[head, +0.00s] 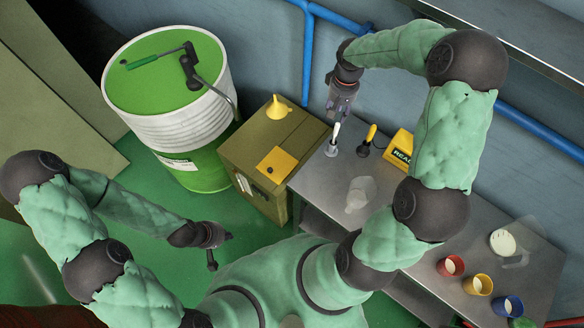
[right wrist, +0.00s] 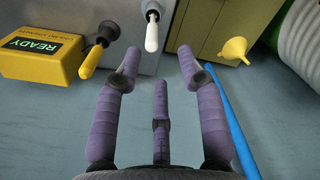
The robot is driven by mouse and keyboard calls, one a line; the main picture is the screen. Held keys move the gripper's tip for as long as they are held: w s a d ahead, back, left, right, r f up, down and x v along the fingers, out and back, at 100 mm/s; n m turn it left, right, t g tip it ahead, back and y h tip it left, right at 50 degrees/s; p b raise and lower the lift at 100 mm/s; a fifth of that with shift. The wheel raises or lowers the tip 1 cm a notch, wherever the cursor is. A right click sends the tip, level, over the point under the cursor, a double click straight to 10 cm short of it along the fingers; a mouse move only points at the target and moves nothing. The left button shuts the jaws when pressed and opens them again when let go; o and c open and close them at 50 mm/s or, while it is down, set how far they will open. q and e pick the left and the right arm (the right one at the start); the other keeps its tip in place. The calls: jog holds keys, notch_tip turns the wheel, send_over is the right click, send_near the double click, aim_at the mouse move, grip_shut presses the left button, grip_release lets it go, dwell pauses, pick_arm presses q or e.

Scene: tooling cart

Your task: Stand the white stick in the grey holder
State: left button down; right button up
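The white stick (head: 336,133) stands upright in the small grey holder (head: 331,151) on the metal cart top, near its left end. The right wrist view shows the white stick (right wrist: 151,38) with its free end toward me and its other end at the grey holder (right wrist: 150,7). My right gripper (head: 340,112) is above the stick; its three fingers (right wrist: 160,72) are spread, with nothing between them, and the stick is beyond the fingertips. My left gripper (head: 214,246) hangs over the green floor, away from the cart, its fingers apart and empty.
A yellow-handled tool (head: 371,133) in a dark base and a yellow READY box (head: 401,148) are right of the stick. A translucent jug (head: 360,194) stands in front. Red (head: 450,266), yellow (head: 478,285) and blue (head: 508,306) cups are at the cart's right. A wooden cabinet (head: 240,150) adjoins left.

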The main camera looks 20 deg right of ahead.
jog(key=s+a+f+n+y, duration=0.1)
jog(key=s+a+f+y, duration=0.2)
jog(key=a+f, duration=1.15)
jog(key=s+a+f, duration=0.4)
jog(key=s+a, duration=0.2)
jog(key=s, duration=0.1)
jog(key=s+a+f, duration=0.3)
jog(key=s+a, duration=0.3)
jog(key=shift+s+a+f+y, duration=0.25)
jog(key=shift+s+f+y, duration=0.1)
jog(key=shift+y, duration=0.05)
notch_tip(320, 180, down, 12)
jog(key=b, duration=1.1)
jog(key=shift+r, duration=0.25)
